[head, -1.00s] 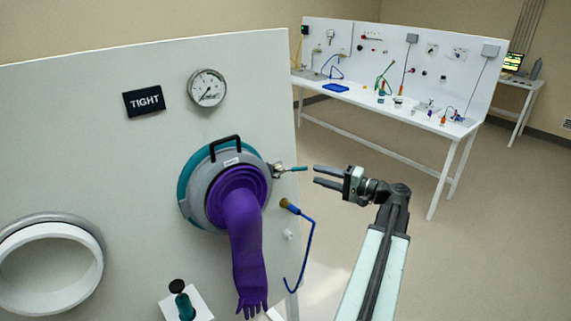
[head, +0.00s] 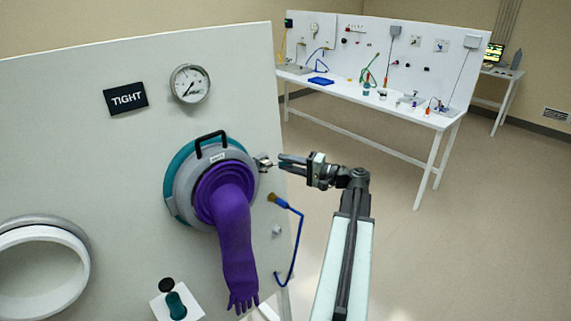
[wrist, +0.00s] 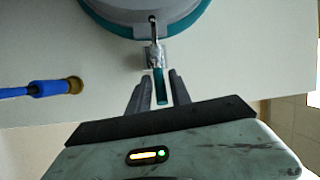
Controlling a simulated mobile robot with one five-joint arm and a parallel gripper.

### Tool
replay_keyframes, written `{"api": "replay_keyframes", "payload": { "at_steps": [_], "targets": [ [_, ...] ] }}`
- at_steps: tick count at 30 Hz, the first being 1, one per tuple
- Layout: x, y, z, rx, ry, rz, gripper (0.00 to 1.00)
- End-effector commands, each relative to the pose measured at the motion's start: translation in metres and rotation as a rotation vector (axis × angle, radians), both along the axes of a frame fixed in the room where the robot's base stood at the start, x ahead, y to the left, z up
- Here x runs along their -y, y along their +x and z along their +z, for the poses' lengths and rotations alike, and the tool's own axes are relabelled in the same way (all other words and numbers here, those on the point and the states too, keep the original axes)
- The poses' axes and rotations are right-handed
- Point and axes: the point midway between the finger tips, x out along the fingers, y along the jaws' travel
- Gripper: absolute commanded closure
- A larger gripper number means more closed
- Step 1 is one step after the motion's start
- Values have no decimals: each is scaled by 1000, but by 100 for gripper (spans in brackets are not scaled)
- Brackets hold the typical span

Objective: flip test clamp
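The test clamp (wrist: 154,57) is a small metal latch with a teal handle, fixed at the right edge of the grey and teal glove port ring (head: 176,184). It also shows in the head view (head: 264,162), where its handle is mostly hidden by my gripper. My gripper (head: 281,164) reaches in from the right. In the wrist view its two fingers (wrist: 158,88) stand apart on either side of the teal handle, with gaps visible, so it is open around the handle and not gripping it. A purple glove (head: 234,235) hangs from the port.
A blue hooked tube with a tan end (head: 297,245) hangs on the panel just below my gripper. A gauge (head: 190,83), a "TIGHT" sign (head: 125,98) and an empty white port (head: 85,262) are on the panel. A white bench (head: 400,147) stands behind, with open floor between.

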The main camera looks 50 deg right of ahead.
Motion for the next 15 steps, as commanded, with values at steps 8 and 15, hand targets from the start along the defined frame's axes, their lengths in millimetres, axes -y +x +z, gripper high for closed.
{"api": "replay_keyframes", "payload": {
  "at_steps": [8, 15],
  "targets": [
    [-1, 0, 0, 0, 0, 1, 100],
    [-1, 0, 0, -1, 0, 2, 100]
  ]
}}
